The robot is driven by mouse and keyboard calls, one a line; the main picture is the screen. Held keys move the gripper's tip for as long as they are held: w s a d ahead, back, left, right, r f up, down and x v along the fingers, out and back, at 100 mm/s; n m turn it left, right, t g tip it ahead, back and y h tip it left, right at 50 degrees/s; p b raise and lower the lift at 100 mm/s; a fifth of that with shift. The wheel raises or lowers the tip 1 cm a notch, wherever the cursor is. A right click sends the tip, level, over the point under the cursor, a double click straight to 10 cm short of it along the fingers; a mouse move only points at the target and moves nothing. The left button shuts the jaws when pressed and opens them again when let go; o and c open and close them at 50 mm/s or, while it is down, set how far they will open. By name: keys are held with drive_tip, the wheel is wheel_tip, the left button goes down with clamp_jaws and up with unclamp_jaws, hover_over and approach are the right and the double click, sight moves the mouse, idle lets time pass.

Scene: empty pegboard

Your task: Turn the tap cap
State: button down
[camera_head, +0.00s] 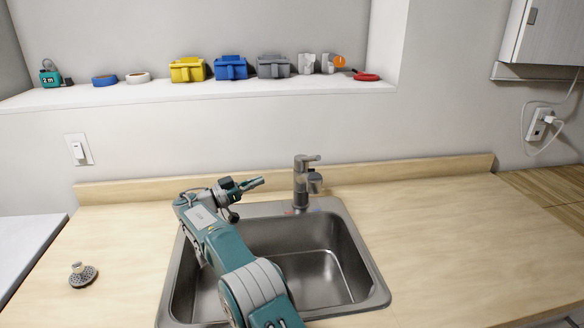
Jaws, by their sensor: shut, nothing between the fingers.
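The tap (301,187) is grey metal and stands upright at the back rim of the sink. Its cap, with a short lever (309,158) pointing right, is at the top, and the spout (315,183) juts to the right below it. My gripper (259,182) is to the left of the tap, a little lower than the cap, with its fingers pointing right toward the tap. The fingers are shut and empty, and a gap shows between them and the tap. My arm hides part of the left side of the sink.
The steel sink (372,275) is set in a wooden counter (450,235). A drain strainer (83,275) lies on the left. A shelf (210,90) above holds tape rolls, yellow, blue and grey boxes, and other small items. The counter right of the sink is clear.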

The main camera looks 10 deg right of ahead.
sight(308, 161)
drive_tip(key=x, duration=1.4)
drive_tip(key=shift+d, duration=1.5)
